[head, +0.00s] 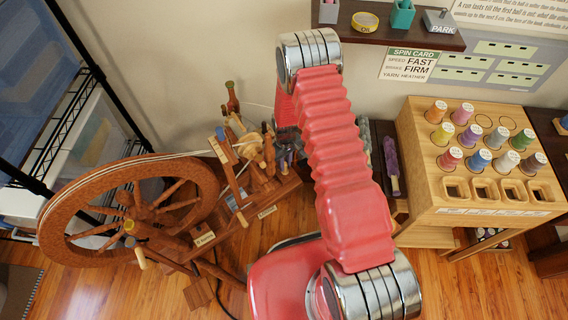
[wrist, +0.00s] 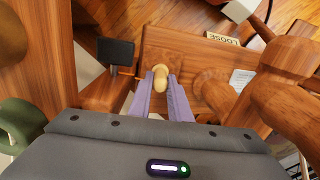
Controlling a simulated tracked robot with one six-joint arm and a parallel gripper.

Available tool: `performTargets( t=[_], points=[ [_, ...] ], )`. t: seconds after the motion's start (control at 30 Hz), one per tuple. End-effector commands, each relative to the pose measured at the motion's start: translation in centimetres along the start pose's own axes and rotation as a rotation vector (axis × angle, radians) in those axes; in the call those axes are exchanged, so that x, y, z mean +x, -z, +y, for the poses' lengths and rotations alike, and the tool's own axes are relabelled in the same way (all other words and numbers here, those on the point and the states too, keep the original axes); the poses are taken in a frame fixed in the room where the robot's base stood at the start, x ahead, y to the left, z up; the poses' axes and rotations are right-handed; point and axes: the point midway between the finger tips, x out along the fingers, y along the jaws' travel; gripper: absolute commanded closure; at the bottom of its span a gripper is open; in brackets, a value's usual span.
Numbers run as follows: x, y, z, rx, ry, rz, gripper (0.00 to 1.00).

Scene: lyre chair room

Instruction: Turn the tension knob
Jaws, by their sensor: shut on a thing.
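The tension knob (wrist: 160,71) is a small pale wooden knob on a brown wooden block of the spinning wheel (head: 130,208). My gripper (wrist: 160,84) has two purple fingers, shut on the knob from either side in the wrist view. A tag reading LOOSE (wrist: 222,39) lies on the wood to the right of the knob. In the head view the spinning wheel stands on the floor at the left. My red arm reaches over toward its right end and hides the knob and fingertips there.
A dark square plate (wrist: 115,52) stands just left of the fingers. Turned wooden posts (wrist: 285,105) are close on the right. A spool rack (head: 478,190) stands at the right, below a wall shelf (head: 390,36). A spin card (head: 409,64) reads FAST, FIRM.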

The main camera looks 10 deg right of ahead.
Motion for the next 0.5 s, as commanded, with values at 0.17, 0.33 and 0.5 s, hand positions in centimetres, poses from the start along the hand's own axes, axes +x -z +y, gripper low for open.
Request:
performTargets(
  t=[0.17, 0.33, 0.5],
  points=[
    [-0.03, 0.07, -0.01, -0.092, 0.0, 0.001, 1.0],
    [-0.04, 0.06, 0.04, -0.137, 0.0, 0.001, 1.0],
    [-0.04, 0.05, 0.08, -0.149, -0.001, 0.001, 1.0]
  ],
)
